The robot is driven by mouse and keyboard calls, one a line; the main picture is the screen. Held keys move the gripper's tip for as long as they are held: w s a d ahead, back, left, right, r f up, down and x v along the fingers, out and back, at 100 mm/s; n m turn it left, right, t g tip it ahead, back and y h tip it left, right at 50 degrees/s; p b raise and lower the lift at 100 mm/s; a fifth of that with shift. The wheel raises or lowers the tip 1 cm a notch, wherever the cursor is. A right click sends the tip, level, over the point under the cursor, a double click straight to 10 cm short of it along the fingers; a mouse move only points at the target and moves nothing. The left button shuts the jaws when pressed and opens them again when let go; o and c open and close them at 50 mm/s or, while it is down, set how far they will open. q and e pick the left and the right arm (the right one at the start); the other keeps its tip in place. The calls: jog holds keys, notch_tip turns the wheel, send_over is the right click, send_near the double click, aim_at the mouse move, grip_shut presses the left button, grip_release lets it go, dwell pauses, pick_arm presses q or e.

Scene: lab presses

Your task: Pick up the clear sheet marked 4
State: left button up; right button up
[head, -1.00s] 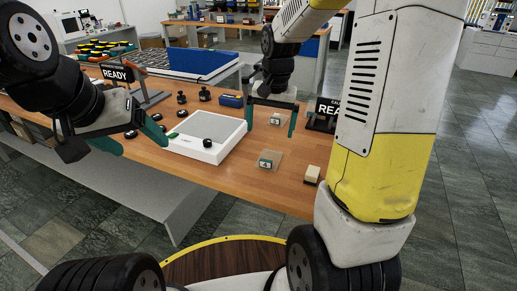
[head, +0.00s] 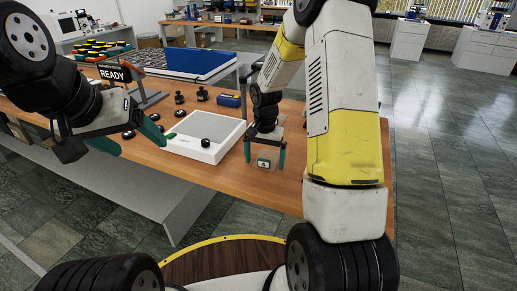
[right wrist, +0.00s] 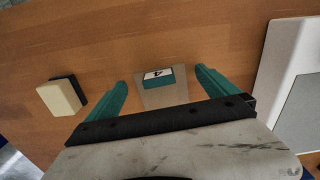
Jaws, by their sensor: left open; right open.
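The clear sheet marked 4 (head: 264,164) lies on the wooden table, with a teal-edged label reading 4 on it. It also shows in the right wrist view (right wrist: 162,95), between and beyond my fingertips. My right gripper (head: 264,155) is open and points down over the sheet, one finger to each side of it. In the right wrist view the gripper (right wrist: 163,85) holds nothing. Whether the fingertips touch the table I cannot tell. My left gripper (head: 137,141) is open and empty, left of the white tray.
The white tray (head: 205,155) with a black knob stands left of the sheet. A cream and black block (right wrist: 62,96) lies to the other side. Black weights (head: 202,94), a blue box (head: 229,100) and a READY sign (head: 115,73) stand farther back.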

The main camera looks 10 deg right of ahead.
jog(key=shift+f, duration=0.15)
jog(key=shift+c, duration=0.2)
jog(key=c, duration=1.4)
jog(key=shift+c, duration=0.4)
